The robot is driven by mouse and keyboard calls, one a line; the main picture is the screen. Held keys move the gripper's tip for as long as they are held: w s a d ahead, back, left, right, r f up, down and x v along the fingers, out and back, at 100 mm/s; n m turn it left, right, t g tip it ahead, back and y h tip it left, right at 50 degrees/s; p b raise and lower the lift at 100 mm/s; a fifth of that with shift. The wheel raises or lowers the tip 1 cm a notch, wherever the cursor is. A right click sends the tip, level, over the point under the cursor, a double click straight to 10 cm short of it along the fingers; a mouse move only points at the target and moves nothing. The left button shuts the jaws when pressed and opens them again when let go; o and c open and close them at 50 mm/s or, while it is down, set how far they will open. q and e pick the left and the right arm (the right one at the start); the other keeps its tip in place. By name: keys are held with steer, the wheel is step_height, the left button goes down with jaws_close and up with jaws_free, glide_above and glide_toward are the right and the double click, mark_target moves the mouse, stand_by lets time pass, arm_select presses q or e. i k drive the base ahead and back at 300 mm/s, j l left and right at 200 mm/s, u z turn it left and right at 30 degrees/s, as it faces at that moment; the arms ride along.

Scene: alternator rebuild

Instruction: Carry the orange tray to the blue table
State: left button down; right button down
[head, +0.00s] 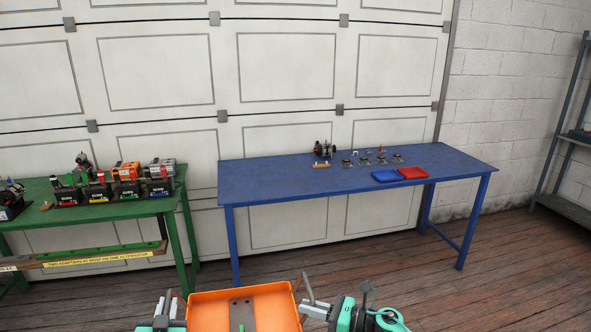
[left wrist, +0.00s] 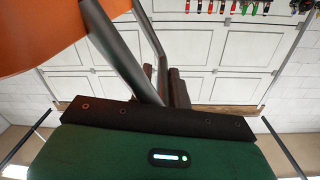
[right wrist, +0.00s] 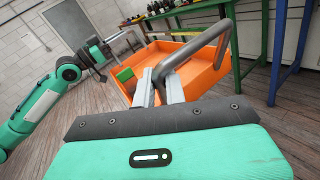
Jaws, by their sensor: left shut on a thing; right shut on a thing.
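The orange tray (head: 264,303) is held up in front of me at the bottom of the head view, its near part cut off by the frame. It also shows in the right wrist view (right wrist: 201,78) and in the left wrist view (left wrist: 35,35). My left gripper (head: 173,305) is shut on the tray's left grey handle (left wrist: 118,55). My right gripper (head: 314,309) is shut on its right grey handle (right wrist: 195,48). A dark flat part and a green piece (right wrist: 124,75) lie inside the tray. The blue table (head: 275,178) stands ahead, slightly right, apart from the tray.
On the blue table are small metal parts along the back, a blue mat (head: 384,176) and a red mat (head: 413,173). Its front left top is bare. A green table (head: 100,208) with several dark units stands left. Shelves (head: 566,205) stand far right. Wooden floor is open between.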

mark_target(265, 183)
steer(key=i+j, duration=0.15)
steer(key=i, duration=0.6)
steer(key=i+j, duration=0.15)
steer(key=i, duration=1)
steer(key=i+l, duration=0.15)
steer(key=i, duration=0.25)
steer(key=i+l, duration=0.25)
steer(key=i, duration=0.2)
steer(key=i+l, duration=0.25)
steer(key=i, duration=0.15)
steer(key=u, duration=0.05)
